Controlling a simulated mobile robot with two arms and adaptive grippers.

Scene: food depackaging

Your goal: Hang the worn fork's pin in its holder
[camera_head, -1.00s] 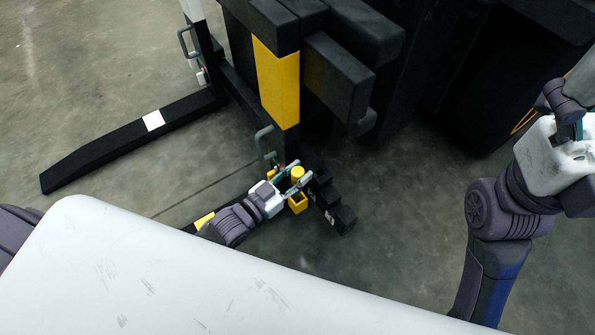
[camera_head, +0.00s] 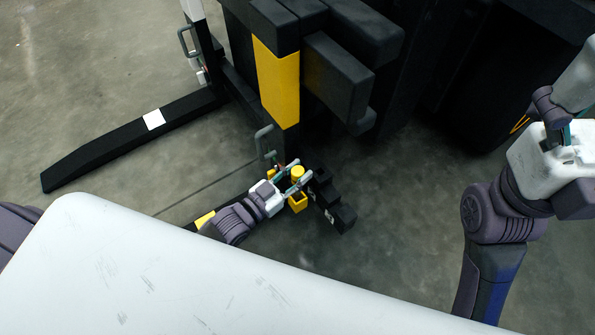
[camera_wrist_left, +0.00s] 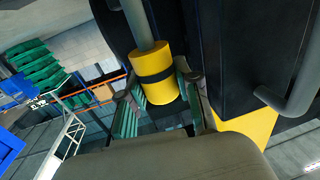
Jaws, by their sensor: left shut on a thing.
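A yellow cylinder with a dark band (camera_wrist_left: 155,75), which I take to be the pin, stands between the green-padded fingers in the left wrist view. A grey rod (camera_wrist_left: 138,20) runs up from its top. In the head view the yellow cylinder (camera_head: 298,172) is small, between the fingertips of my left gripper (camera_head: 293,175), which is shut on it. Just below it is a yellow, box-like part (camera_head: 298,204), possibly the holder. I cannot tell whether the cylinder touches it. The worn fork cannot be singled out with certainty. My right gripper (camera_head: 570,132) is at the right edge, its fingers mostly hidden.
A black truck mast with a yellow panel (camera_head: 277,85) rises behind my left gripper. A long black fork (camera_head: 105,162) lies on the floor at left. Black stepped blocks (camera_head: 335,205) stand just right of the gripper. A grey hooked handle (camera_head: 263,140) is close behind. Floor at centre right is clear.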

